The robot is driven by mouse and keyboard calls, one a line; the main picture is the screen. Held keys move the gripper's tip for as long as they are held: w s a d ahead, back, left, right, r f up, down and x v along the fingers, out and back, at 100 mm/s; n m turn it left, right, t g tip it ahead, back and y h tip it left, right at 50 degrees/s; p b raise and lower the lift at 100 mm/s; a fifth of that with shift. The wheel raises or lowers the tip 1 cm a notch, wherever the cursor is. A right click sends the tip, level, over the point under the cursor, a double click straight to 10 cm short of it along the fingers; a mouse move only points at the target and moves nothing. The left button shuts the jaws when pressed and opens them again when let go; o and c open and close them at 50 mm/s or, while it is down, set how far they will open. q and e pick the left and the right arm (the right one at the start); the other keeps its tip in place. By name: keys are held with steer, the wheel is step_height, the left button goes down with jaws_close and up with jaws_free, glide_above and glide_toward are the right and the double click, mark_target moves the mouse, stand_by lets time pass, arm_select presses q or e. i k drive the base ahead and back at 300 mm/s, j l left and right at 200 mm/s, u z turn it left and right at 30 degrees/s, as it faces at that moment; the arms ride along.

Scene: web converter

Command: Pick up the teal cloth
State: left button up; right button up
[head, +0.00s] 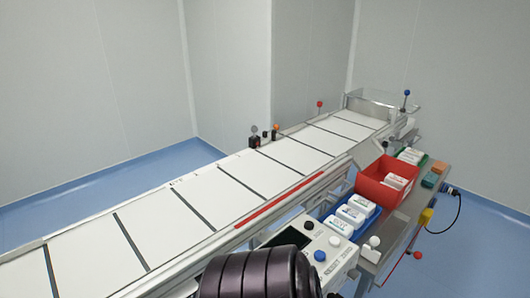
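A small teal piece (430,181), which looks like the folded teal cloth, lies on the side table at the right, near its outer edge. It is small in this view, so its folds cannot be made out. Neither of my grippers shows. A dark ribbed part of my own arm fills the bottom middle of the head view, well apart from the teal piece.
An orange block (439,167) lies just behind the teal piece. A red bin (371,189), a blue tray (335,222) of white packs and a green-edged tray (422,161) stand nearby. A long conveyor (215,195) runs alongside. A control panel (334,243) is in front.

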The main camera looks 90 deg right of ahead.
mark_target(430, 180)
steer(key=z, duration=4.05)
